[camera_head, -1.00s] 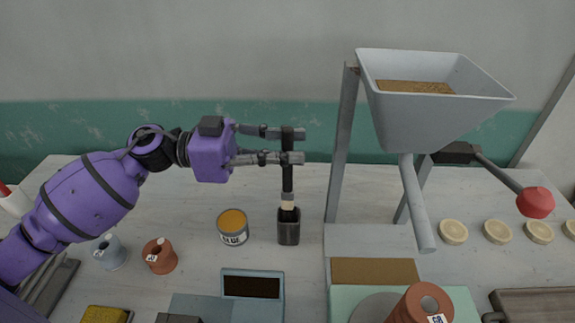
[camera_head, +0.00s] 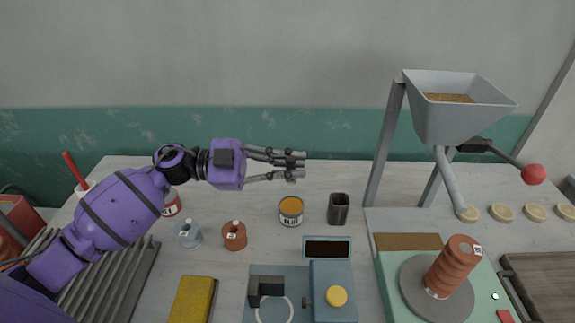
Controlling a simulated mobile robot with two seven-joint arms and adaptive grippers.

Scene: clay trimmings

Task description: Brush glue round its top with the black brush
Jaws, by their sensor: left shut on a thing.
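My left gripper (camera_head: 291,167) is in the air above the table's back middle, behind the glue tin. It is shut on the black brush, which can hardly be made out between the fingers. The open glue tin (camera_head: 291,213), with amber glue inside, stands below the gripper. The dark brush holder (camera_head: 339,209) stands to its right, with no brush showing in it. A ribbed brown clay cylinder (camera_head: 453,268) with small labels stands on a grey round disc (camera_head: 408,290) at right. "Its" most likely means this cylinder. My right gripper is not in view.
A grey hopper (camera_head: 450,115) on legs with a sloping chute rises behind the cylinder. Pale round slices lie at far right.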

